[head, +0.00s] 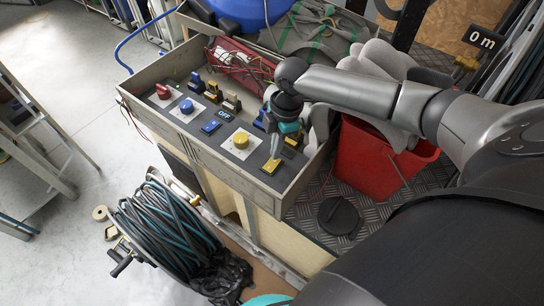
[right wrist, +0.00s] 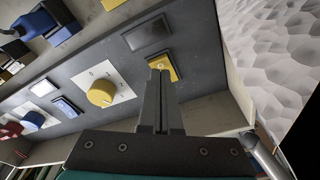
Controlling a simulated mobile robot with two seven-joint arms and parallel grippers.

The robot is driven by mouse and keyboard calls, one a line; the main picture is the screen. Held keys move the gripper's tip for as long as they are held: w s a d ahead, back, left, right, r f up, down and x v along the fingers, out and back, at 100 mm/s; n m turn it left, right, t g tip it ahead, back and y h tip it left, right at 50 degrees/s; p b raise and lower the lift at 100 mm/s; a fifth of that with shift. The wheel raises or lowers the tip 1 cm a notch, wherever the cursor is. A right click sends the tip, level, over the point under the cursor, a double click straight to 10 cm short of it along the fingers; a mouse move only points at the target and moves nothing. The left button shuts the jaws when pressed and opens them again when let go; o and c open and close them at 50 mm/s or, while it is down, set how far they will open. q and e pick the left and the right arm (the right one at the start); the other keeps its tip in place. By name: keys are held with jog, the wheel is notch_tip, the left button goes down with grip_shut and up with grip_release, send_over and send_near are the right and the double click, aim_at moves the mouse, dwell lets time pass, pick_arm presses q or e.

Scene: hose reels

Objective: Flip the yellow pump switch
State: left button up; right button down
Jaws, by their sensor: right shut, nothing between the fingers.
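The yellow pump switch (head: 271,166) is a small square yellow switch at the near right end of the grey control panel (head: 205,138). My right gripper (head: 275,152) is shut and empty, pointing down with its fingertips right at this switch. In the right wrist view the shut fingertips (right wrist: 160,69) overlap the yellow switch (right wrist: 170,66) and hide part of it. I cannot tell whether they touch it or which way it is tilted. A round yellow knob (head: 241,139) on a white plate sits beside it. My left gripper is not in view.
The panel also carries a red knob (head: 163,91), a blue knob (head: 186,106), a blue switch (head: 210,127) and an OFF label (head: 224,114). Its raised wooden rim is close to my gripper. A red bucket (head: 372,160) stands to the right; a hose reel (head: 160,228) is below left.

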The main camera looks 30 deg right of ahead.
jog(key=shift+f+b, duration=0.4)
jog(key=shift+f, duration=0.55)
jog(key=shift+r, duration=0.1)
notch_tip(320, 180, up, 7)
jog(key=p, duration=0.8)
dwell(0.4)
dwell(0.4)
